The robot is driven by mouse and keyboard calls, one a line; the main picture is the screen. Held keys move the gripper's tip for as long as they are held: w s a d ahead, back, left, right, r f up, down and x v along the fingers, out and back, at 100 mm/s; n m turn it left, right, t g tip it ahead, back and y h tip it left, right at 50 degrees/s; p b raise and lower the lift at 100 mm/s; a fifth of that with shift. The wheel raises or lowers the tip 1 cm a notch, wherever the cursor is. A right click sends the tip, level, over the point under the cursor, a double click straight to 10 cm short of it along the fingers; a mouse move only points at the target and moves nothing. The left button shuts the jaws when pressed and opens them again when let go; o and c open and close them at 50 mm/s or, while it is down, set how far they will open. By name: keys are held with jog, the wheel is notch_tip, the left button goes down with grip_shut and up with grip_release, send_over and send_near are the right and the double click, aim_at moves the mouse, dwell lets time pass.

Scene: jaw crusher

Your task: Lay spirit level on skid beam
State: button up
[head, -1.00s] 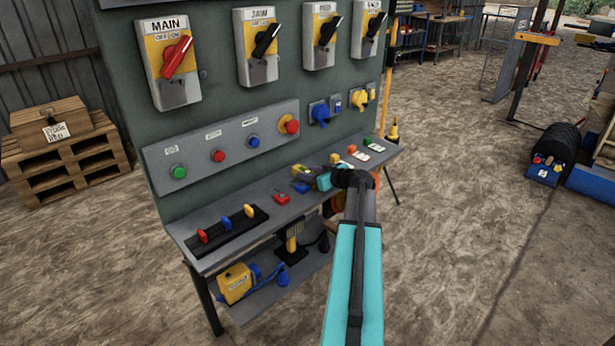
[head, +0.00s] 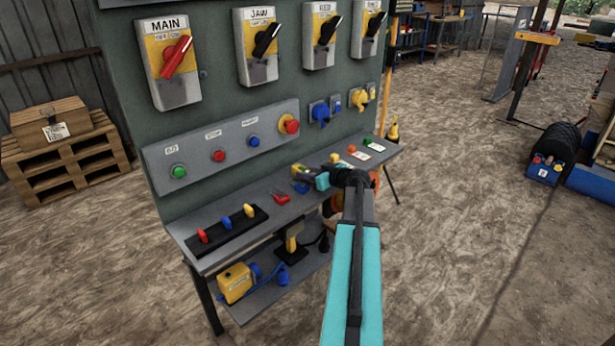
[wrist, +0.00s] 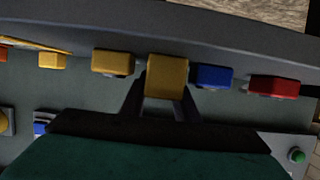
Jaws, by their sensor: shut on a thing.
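My gripper (head: 313,178) is over the grey shelf of the control panel, among small coloured items. In the wrist view its dark fingers are shut on a yellow block-like thing (wrist: 167,77). In the head view a yellow and dark thing (head: 301,170) shows at the fingertips. I cannot tell for sure whether it is the spirit level, or whether it still touches the shelf. I cannot make out a skid beam in either view.
A red padlock (head: 280,198) and a blue one (head: 301,188) lie close to my gripper on the shelf (head: 228,247). A black rack (head: 227,232) stands at its left. Switches and buttons line the panel behind. Open ground lies to the right.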

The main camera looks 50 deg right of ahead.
jog(key=shift+r, duration=0.1)
jog(key=shift+r, duration=1.45)
jog(key=shift+s+a+r, duration=0.1)
jog(key=shift+r, duration=0.2)
jog(key=s+a, duration=0.3)
jog(key=s+a+b, duration=0.1)
jog(key=s+a, duration=0.2)
jog(key=s+a+r, duration=0.1)
jog(key=s+a, duration=0.1)
jog(key=s, duration=0.1)
jog(key=shift+s+a+b, duration=0.35)
jog(key=shift+s+a, duration=0.05)
jog(key=shift+f+b, duration=0.1)
jog(key=shift+b, duration=1)
jog(key=shift+b, duration=0.8)
jog(key=s+a+b, duration=0.1)
jog(key=b, duration=0.7)
jog(key=shift+s+b, duration=0.1)
jog(key=shift+b, duration=0.2)
jog(key=shift+s+a+r+b, duration=0.25)
jog(key=shift+s+a+b, duration=0.1)
jog(key=shift+b, duration=1.35)
